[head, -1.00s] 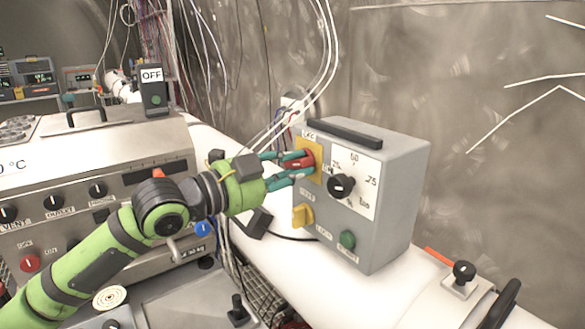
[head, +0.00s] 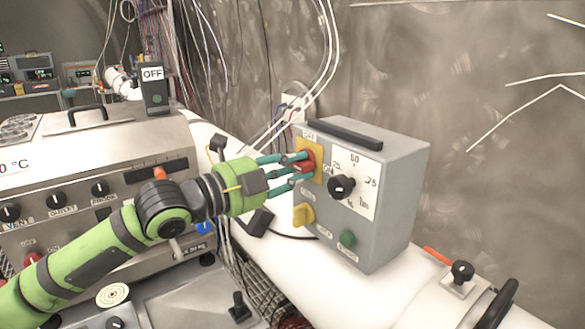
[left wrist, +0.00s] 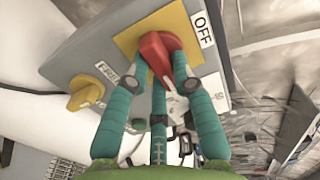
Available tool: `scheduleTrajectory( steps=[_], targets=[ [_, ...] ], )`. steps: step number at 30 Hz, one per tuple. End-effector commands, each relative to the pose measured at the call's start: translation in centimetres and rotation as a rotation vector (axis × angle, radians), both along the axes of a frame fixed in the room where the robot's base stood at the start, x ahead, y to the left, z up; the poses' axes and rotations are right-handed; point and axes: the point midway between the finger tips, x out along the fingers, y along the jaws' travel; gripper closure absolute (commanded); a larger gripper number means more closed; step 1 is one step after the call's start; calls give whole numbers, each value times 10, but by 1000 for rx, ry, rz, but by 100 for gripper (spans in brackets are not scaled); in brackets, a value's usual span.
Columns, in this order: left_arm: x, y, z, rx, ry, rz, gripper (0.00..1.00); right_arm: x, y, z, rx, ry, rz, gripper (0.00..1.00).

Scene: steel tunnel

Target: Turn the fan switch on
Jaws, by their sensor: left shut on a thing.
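A grey control box (head: 395,200) stands on a white pipe in the head view. On its left face is a red rotary switch (head: 304,167) on a yellow plate (head: 314,148), with a label above it. In the left wrist view the red switch (left wrist: 160,55) sits on the yellow plate (left wrist: 125,42), with an "OFF" label (left wrist: 203,29) beside it. My left gripper (head: 298,168) has its teal fingers closed around the red switch handle. The fingertips hide part of the handle. My right gripper is not in view.
The box also carries a yellow knob (head: 303,214), a black dial (head: 341,187) and a green button (head: 348,239). A separate "OFF" box (head: 154,92) stands on the steel machine at left. White cables hang behind the control box.

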Motion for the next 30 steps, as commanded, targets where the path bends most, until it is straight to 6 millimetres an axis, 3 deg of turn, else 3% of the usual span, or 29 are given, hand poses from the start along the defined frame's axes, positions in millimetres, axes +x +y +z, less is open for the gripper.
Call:
scheduleTrajectory(
  steps=[4,5,6,7,20,30],
  targets=[
    [0,0,1,1,-5,0,100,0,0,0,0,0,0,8],
    [0,0,1,1,-5,0,71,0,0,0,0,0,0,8],
    [0,0,1,1,-4,0,55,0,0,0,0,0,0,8],
    [0,0,1,1,-4,0,51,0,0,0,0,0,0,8],
    [-4,7,0,2,-2,2,51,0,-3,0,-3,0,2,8],
    [-41,60,0,4,-2,5,51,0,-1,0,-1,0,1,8]
  ],
)
